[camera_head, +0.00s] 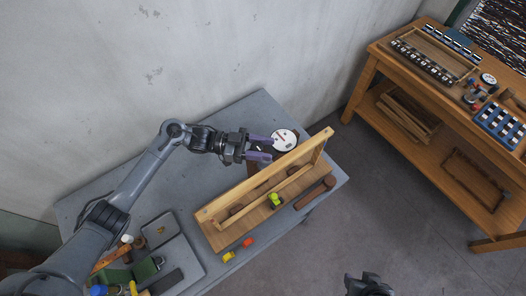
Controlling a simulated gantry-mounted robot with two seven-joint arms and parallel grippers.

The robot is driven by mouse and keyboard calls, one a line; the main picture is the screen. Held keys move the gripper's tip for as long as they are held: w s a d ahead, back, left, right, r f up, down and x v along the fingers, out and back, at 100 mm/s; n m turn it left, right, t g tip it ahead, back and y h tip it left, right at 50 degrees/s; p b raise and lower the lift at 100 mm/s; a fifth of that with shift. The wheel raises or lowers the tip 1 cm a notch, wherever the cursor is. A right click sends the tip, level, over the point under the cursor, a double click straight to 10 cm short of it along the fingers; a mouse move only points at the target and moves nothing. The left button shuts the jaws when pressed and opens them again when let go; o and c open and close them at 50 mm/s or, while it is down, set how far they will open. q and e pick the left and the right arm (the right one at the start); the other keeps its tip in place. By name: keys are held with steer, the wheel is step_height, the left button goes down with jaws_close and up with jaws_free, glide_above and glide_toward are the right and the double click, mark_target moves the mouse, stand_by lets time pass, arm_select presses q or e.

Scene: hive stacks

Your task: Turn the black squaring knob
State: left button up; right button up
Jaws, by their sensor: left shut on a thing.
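My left gripper (266,148) reaches in from the left over the back of the grey bench, its purple fingers closed around a small dark thing that looks like the black squaring knob. The fingers mostly hide the knob, so its angle cannot be told. A wooden frame (265,176) stands on edge on a wooden board (224,236) just in front of the gripper. A round white dial (284,141) lies right beside the fingertips. My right gripper (370,285) shows only as a dark part at the bottom edge, away from the bench; its jaws are unclear.
A yellow-green piece (275,199) sits on the board. A wooden workbench (376,49) stands at right, with clear floor between.

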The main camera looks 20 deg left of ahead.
arm_select(q)
steer(key=shift+g, duration=0.3)
steer(key=o, duration=1)
steer(key=shift+c, duration=0.2)
steer(key=shift+s+a+b, duration=0.1)
steer(key=shift+a+b, duration=0.2)
steer(key=shift+a, duration=0.25)
steer(key=s+a+b, duration=0.1)
steer(key=a+b, duration=0.1)
steer(key=a, duration=0.7)
steer(key=shift+s+a, duration=0.25)
steer(key=shift+s, duration=0.15)
